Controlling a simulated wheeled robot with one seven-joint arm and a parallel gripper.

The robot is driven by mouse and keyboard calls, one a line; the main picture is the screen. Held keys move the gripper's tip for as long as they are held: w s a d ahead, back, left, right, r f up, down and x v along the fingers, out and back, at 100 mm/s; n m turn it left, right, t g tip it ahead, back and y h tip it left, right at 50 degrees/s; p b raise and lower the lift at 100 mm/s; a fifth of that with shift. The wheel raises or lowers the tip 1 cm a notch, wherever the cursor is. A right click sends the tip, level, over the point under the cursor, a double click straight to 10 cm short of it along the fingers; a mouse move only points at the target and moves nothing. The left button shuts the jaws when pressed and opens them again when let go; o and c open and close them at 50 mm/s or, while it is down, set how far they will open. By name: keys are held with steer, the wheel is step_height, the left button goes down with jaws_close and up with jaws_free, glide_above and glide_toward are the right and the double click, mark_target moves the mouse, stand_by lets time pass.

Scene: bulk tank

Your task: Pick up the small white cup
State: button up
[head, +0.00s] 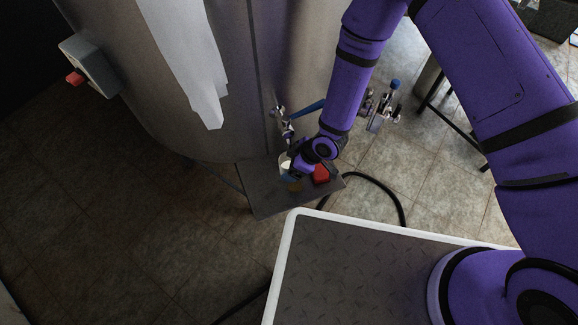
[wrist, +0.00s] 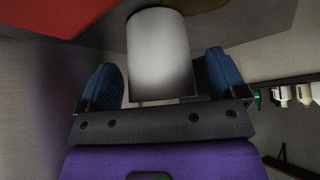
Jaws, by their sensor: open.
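The small white cup (wrist: 158,58) is large in the middle of the wrist view, between the two blue fingertips of my gripper (wrist: 163,75). The fingers are open, one on each side of it, and a gap shows on both sides. In the head view the cup (head: 285,165) stands on the grey shelf (head: 262,198) by the tank, partly hidden by my gripper (head: 297,168) and wrist. The lower end of the cup is hard to tell in the wrist view.
A red object (head: 321,174) sits on the shelf just right of my gripper. A small brownish object (head: 294,187) is in front of it. The steel tank (head: 220,100) with a valve (head: 283,122) rises close behind. A black hose (head: 385,190) curves over the floor.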

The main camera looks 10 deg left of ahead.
steer(key=c, duration=1.1)
steer(key=shift+o, duration=0.2)
steer(key=shift+r, duration=0.15)
